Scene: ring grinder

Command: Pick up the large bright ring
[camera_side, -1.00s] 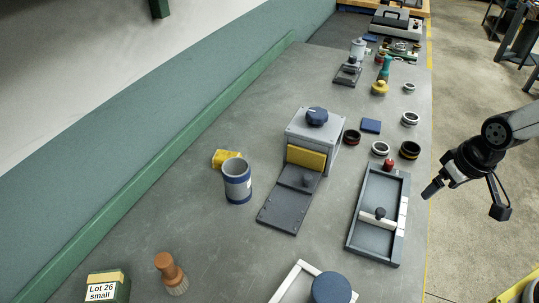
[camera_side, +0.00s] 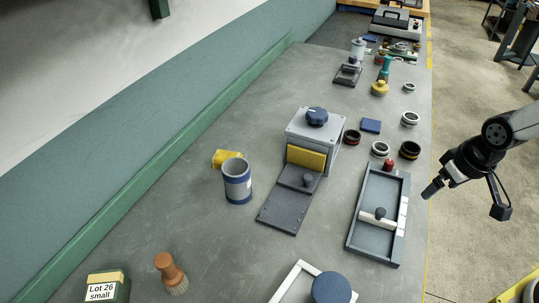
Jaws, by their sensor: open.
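Bright silvery rings lie on the bench at the right in the side view. One bright ring (camera_side: 410,118) lies near the right edge and looks the largest of them, given that it is farther off. A second bright ring (camera_side: 380,149) lies nearer, and a small one (camera_side: 409,87) lies farther back. My gripper (camera_side: 467,200) is at the right, beyond the bench's right edge. It is open and empty, its two fingers wide apart. It is apart from every ring.
Dark rings stand close by, one (camera_side: 409,150) near the edge and one (camera_side: 351,136) beside the grey grinder box (camera_side: 314,130). A blue pad (camera_side: 371,126) lies between the rings. A grey tray (camera_side: 399,232) with a red knob lies in front. A blue-banded cup (camera_side: 237,181) stands left.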

